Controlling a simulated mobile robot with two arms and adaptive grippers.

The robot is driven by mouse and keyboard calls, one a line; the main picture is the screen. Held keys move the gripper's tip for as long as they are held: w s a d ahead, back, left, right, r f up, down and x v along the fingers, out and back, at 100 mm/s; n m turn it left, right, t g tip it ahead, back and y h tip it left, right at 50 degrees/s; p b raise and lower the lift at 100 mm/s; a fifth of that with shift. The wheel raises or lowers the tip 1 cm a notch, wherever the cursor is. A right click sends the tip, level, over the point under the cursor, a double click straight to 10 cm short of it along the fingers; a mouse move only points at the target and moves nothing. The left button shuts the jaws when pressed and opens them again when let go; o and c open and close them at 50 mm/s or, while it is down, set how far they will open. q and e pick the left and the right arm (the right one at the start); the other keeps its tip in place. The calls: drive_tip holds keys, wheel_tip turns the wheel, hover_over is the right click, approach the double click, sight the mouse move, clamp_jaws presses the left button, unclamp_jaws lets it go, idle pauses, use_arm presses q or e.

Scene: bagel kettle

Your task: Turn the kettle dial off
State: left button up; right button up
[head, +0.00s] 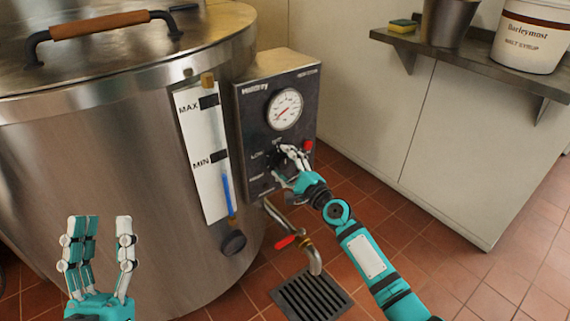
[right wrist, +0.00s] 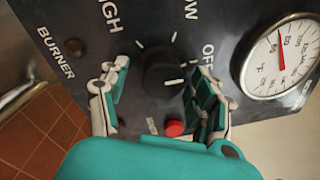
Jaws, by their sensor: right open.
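The large steel kettle (head: 130,150) fills the left of the head view, with a dark control box (head: 250,110) at its right side. The black round kettle dial (right wrist: 163,72) shows in the right wrist view, with white ticks and the words HIGH, LOW and OFF around it. In the head view this gripper (head: 293,160) partly hides the dial. My left gripper (head: 98,240) is open and empty in front of the kettle.
A round gauge (head: 284,109) sits above the dial, with a red button (right wrist: 175,128) close by. A red-handled tap (head: 290,240) juts out below the box, over a floor drain (head: 311,296). A shelf (head: 480,67) with a bucket (head: 533,35) is on the right wall.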

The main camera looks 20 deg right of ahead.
drive_tip(key=v, duration=1.2)
